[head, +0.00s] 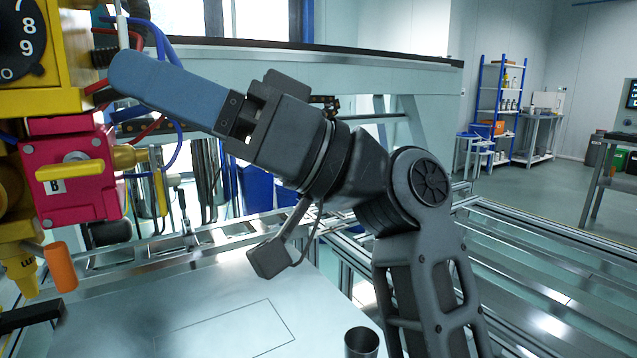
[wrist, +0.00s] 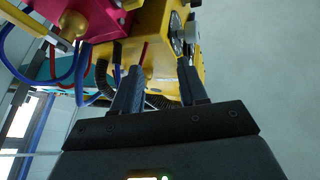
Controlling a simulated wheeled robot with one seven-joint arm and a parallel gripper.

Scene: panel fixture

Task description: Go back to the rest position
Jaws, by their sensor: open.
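My gripper (head: 115,68) is at the upper left in the head view, raised in front of the panel fixture, with its blue-grey fingers pointing left. In the wrist view my gripper (wrist: 160,72) shows two fingers standing apart with nothing between them. Beyond the fingers is the yellow housing (wrist: 158,42) of the fixture. In the head view the yellow housing with a numbered dial (head: 20,45) is left of the fingertips. A magenta box (head: 70,180) with a yellow handle (head: 70,170) is below them. I cannot tell how close the fingers are to the housing.
Blue and red cables (head: 165,45) hang near the fingers. An orange cylinder (head: 61,267) sits low on the fixture. A metal cup (head: 361,342) stands on the pale tabletop (head: 130,300), which is otherwise mostly bare. Metal rails (head: 530,270) lie at the right.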

